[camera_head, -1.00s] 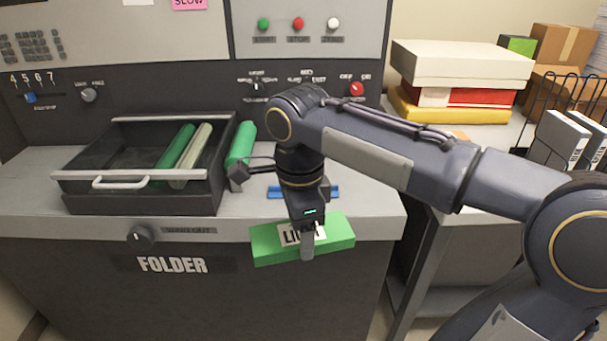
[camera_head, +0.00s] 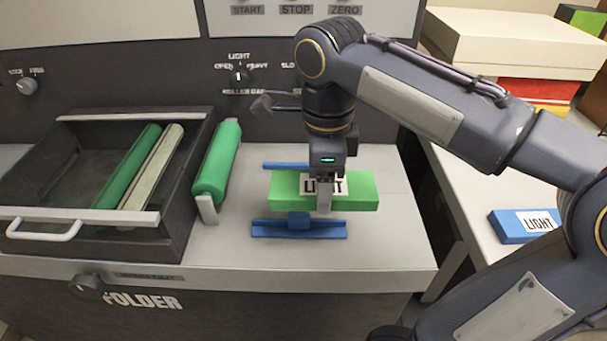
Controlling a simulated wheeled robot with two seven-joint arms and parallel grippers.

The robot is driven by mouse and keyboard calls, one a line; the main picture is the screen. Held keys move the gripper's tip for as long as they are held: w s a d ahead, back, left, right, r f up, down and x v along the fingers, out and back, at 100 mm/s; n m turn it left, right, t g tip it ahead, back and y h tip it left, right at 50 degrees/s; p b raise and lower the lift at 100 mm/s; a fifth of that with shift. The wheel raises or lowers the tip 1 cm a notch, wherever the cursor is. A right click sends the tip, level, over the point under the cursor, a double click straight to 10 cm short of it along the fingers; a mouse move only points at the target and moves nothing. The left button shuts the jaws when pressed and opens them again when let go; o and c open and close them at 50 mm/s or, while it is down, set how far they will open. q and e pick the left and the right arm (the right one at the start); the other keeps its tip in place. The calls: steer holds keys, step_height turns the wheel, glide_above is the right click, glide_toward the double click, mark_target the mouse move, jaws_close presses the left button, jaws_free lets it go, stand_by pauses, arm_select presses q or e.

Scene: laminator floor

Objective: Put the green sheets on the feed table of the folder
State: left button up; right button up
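The green sheets (camera_head: 357,191) are a flat green block with a white label reading LIGHT. My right gripper (camera_head: 324,196) is shut on them, pointing down, with one finger in front of the label. They are level, over the grey feed table (camera_head: 385,235) of the folder, between two blue guides: a back one (camera_head: 283,166) and a front one (camera_head: 300,229). I cannot tell whether they touch the table or hang just above it. The back guide is mostly hidden behind the gripper and sheets. My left gripper is not in view.
Left of the sheets a green roller (camera_head: 217,160) stands on a grey support. A black open tray (camera_head: 60,165) holds a green and a pale roller. A blue LIGHT pack (camera_head: 512,226) lies on the right side table. The control panel (camera_head: 180,85) rises behind.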

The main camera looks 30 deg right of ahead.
steer(key=w+d+f, duration=0.1)
steer(key=w+f, duration=0.2)
steer(key=w, duration=0.1)
steer(key=w+d+f, duration=0.1)
steer(key=w+f, duration=0.2)
steer(key=w, duration=0.1)
steer(key=w+d+f+b, duration=0.1)
steer(key=w+f, duration=0.2)
steer(key=w, duration=0.2)
steer(key=shift+d, duration=0.2)
steer(key=shift+w+f, duration=0.1)
steer(key=shift+f, duration=0.05)
steer(key=shift+w+d+f, duration=0.1)
steer(key=shift+w+f, duration=0.05)
steer(key=shift+f, duration=0.75)
steer(key=shift+w+f, duration=0.1)
steer(key=shift+f, duration=0.75)
steer(key=shift+f+b, duration=0.1)
steer(key=shift+b, duration=0.2)
steer(key=o, duration=1.2)
steer(key=shift+f, duration=0.1)
steer(key=shift+c, duration=0.2)
